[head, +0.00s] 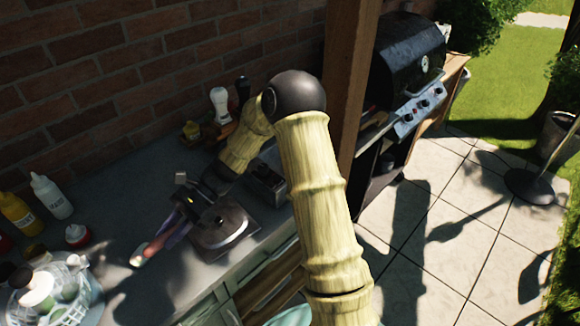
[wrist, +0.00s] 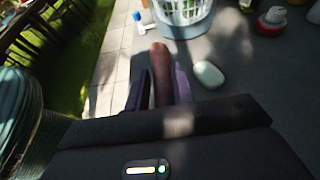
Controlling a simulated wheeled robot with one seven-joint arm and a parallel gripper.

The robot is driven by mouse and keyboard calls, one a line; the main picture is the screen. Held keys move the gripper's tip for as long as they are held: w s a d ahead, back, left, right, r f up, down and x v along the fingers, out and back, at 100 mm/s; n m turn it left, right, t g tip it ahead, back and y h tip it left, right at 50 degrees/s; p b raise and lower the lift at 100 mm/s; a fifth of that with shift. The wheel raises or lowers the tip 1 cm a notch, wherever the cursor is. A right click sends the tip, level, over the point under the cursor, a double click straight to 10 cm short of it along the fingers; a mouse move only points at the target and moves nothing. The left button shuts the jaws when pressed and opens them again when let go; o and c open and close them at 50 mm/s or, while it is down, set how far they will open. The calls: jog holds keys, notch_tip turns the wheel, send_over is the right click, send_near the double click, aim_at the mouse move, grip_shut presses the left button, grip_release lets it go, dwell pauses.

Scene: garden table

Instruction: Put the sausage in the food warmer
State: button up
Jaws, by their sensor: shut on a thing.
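My gripper (wrist: 160,88) is shut on a brown sausage (wrist: 160,58), which sticks out forward between the two purple fingers in the wrist view. In the head view my gripper (head: 170,236) is over the counter, at the left of a dark metal lidded unit (head: 226,236) that looks like the food warmer. The lid appears to be down, with a small handle on top. The sausage is small and partly hidden by the fingers in the head view. I cannot tell how high it is above the counter.
A white oval item (wrist: 208,74) lies on the counter right of the sausage. A white basket (wrist: 182,12) stands ahead. Sauce bottles (head: 50,196) stand at the counter's left, others by the brick wall. A wooden post (head: 350,90) and a grill (head: 405,55) are at the right.

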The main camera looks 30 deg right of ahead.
jog(key=w+d+r+m+t+b, duration=0.1)
jog(key=w+d+r+m+t, duration=0.1)
jog(key=w+d+m+t, duration=0.55)
jog(key=w+d+r+m+t+b, duration=0.15)
jog(key=w+d+m+t, duration=0.35)
jog(key=d, duration=0.6)
jog(key=w+d+r+m+t+h, duration=0.1)
jog(key=d+r+m+t+h, duration=0.1)
jog(key=d, duration=0.8)
jog(key=w+d+r+m+t+h, duration=0.1)
jog(key=d+r+m+t+h, duration=0.2)
jog(key=d+h, duration=0.3)
jog(key=d+m, duration=0.1)
jog(key=d, duration=0.4)
jog(key=shift+w+r+b, duration=0.3)
jog(key=shift+r+b, duration=0.1)
jog(key=shift+d, duration=0.15)
notch_tip(320, 180, down, 6)
jog(key=shift+f, duration=0.15)
jog(key=shift+f, duration=0.1)
notch_tip(320, 180, down, 4)
jog(key=shift+r, duration=0.2)
